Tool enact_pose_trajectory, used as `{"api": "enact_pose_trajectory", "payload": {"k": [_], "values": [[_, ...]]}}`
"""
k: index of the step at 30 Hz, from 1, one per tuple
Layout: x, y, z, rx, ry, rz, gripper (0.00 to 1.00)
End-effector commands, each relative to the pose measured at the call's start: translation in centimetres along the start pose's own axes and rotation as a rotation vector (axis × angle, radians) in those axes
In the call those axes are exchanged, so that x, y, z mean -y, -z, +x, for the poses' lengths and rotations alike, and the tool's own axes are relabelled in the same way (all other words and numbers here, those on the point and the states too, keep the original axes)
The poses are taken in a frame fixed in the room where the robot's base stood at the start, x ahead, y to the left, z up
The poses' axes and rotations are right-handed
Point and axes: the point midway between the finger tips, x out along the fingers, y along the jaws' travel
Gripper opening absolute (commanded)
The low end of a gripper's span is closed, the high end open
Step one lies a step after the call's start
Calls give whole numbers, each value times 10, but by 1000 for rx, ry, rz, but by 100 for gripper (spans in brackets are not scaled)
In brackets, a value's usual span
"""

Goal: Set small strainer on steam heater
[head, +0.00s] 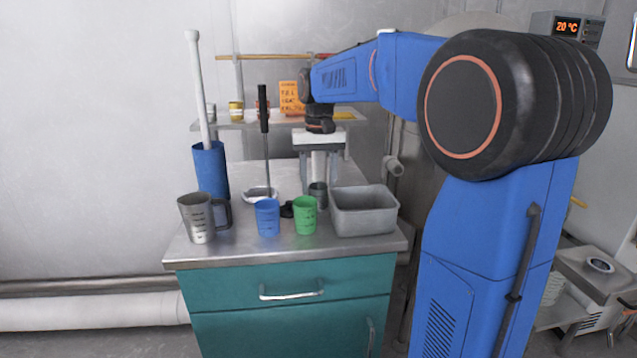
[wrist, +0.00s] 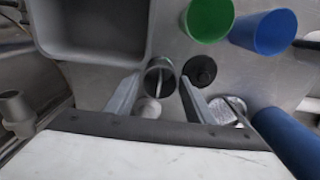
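My gripper (head: 318,176) points down over the counter, and its fingers are apart in the wrist view (wrist: 160,88). A small dark grey cup (head: 318,195) lies just beyond and between the fingertips, also seen in the wrist view (wrist: 158,68). A thin rod and a pale rounded piece (wrist: 148,110) show between the fingers; I cannot tell whether they touch. I cannot tell for sure which thing is the small strainer. A shiny round piece with a long black handle (head: 264,125) stands left of my gripper. A metal unit with a round dark top (head: 600,265) at far right may be the steam heater.
A grey tub (head: 363,212) stands right of my gripper. Green (head: 305,215) and blue (head: 268,218) cups stand in front. A metal jug (head: 200,218) and a tall blue cylinder (head: 210,170) stand left. A small black knobbed object (wrist: 201,70) sits close beside the grey cup.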

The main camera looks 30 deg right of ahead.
Motion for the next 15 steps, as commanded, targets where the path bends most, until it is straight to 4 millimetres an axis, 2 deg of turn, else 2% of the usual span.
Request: {"api": "enact_pose_trajectory", "payload": {"k": [11,15], "values": [[0,0,-1,-1,0,0,64],[0,1,-11,-3,1,0,64]]}}
